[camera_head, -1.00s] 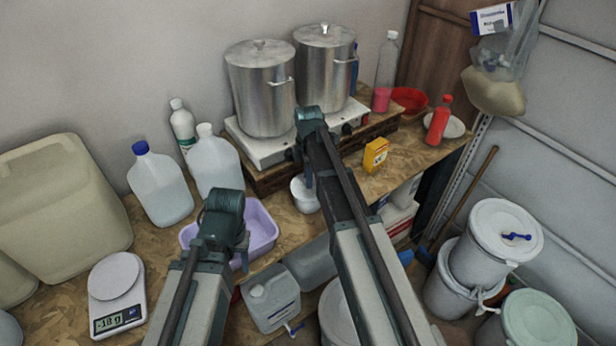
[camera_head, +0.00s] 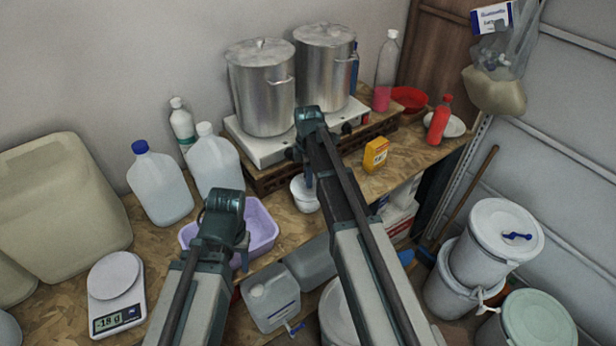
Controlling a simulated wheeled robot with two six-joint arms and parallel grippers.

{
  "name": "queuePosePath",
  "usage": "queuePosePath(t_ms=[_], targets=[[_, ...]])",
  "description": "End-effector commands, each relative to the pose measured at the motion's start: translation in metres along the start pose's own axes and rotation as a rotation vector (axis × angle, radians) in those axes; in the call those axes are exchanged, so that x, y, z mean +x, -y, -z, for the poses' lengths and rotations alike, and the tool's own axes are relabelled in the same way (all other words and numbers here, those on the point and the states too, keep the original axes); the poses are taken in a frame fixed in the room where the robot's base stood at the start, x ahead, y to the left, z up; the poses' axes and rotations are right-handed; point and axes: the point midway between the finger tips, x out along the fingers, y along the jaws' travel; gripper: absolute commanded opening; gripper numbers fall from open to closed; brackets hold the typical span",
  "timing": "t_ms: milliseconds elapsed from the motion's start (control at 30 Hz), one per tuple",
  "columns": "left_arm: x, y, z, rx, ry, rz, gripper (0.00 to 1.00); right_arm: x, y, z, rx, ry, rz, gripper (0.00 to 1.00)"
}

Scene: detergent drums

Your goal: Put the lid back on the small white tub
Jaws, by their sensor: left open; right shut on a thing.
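The small white tub (camera_head: 306,203) stands on the wooden bench, in front of the hot plate and right of the lilac basin. My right gripper (camera_head: 308,179) is directly above it, pointing down, shut on what seems to be the tub's white lid. The arm and fingers hide part of the tub's top, so I cannot tell whether the lid touches the rim. My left gripper (camera_head: 243,257) is open and empty over the front right side of the lilac basin (camera_head: 262,224).
Two steel pots (camera_head: 262,90) stand on the hot plate (camera_head: 262,143) behind the tub. A white scale (camera_head: 117,290) and jugs (camera_head: 159,188) are on the left. Lidded drums (camera_head: 498,240) stand on the floor at right.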

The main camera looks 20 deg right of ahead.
Motion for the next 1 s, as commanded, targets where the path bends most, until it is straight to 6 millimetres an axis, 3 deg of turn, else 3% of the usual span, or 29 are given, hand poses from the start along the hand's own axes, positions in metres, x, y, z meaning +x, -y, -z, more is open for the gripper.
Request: queuePosePath(t_ms=[167,200,400,600,767,1000], targets=[[-0.0001,0.0000,0.0000,0.000,0.000,0.000,0.50,-0.0001,0.0000,0.0000,0.000,0.000,0.000,0.00],[-0.0001,0.0000,0.0000,0.000,0.000,0.000,0.50,-0.0001,0.0000,0.0000,0.000,0.000,0.000,0.36],[-0.0001,0.0000,0.0000,0.000,0.000,0.000,0.50,-0.0001,0.0000,0.0000,0.000,0.000,0.000,0.70],[-0.0001,0.0000,0.0000,0.000,0.000,0.000,0.50,-0.0001,0.0000,0.0000,0.000,0.000,0.000,0.70],[-0.0001,0.0000,0.0000,0.000,0.000,0.000,0.50,-0.0001,0.0000,0.0000,0.000,0.000,0.000,0.98],[-0.0003,0.0000,0.0000,0.001,0.000,0.000,0.50,-0.0003,0.0000,0.0000,0.000,0.000,0.000,1.00]])
